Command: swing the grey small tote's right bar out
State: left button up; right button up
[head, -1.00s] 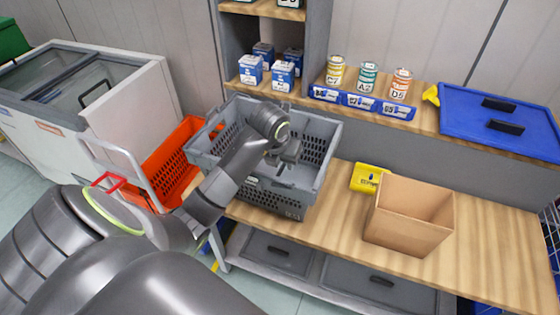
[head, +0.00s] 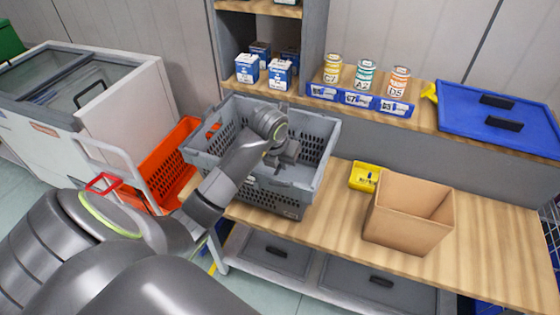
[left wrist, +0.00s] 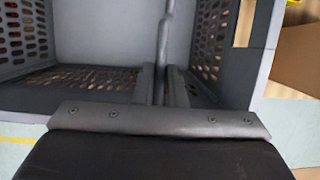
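The grey small tote (head: 311,178) stands at the left end of the wooden bench, open at the top, with perforated walls. My left gripper (head: 285,155) is over and partly inside the tote, and its arm crosses the tote's front left. Its fingertips are too small and grey to tell whether they are open or shut. In the left wrist view, the tote's perforated wall (left wrist: 214,38) is on the right, and a thin grey bar (left wrist: 165,38) runs down the middle. My right gripper is out of view.
An orange tote (head: 165,165) stands left of the bench. A cardboard box (head: 408,212) and a yellow bin (head: 364,177) are to the right. The bench's right end is clear.

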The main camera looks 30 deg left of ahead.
pick_arm(q)
jog(key=shift+a+r+p, duration=0.1)
jog(key=shift+r+p, duration=0.5)
jog(key=shift+r, duration=0.3)
jog(key=shift+d+r+p, duration=0.25)
jog(key=shift+r+p, duration=0.35)
jog(key=shift+r, duration=0.35)
jog(key=shift+d, duration=0.1)
